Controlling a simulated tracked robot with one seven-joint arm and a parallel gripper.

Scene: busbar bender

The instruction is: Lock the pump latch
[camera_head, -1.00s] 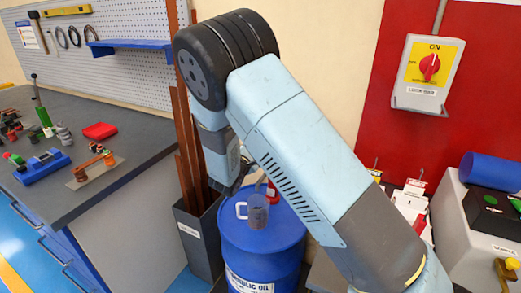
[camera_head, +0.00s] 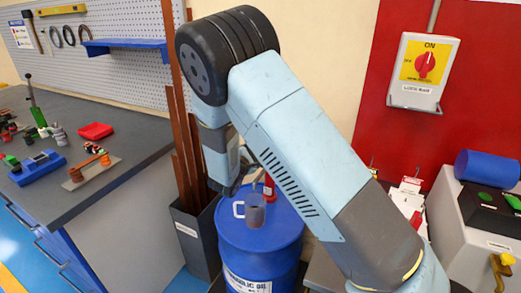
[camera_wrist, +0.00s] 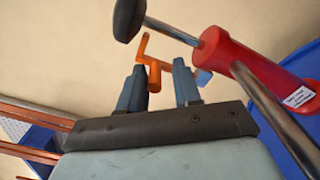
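In the wrist view a red cylinder (camera_wrist: 245,68) with a white label is at the right, with a metal rod ending in a black knob (camera_wrist: 128,18) and a thicker metal bar; it looks like the pump. In the head view a small red piece (camera_head: 269,188) shows on the blue drum (camera_head: 258,240), close to my gripper (camera_head: 222,188), whose fingers are not clear there.
A workbench (camera_head: 95,195) with tools is left.

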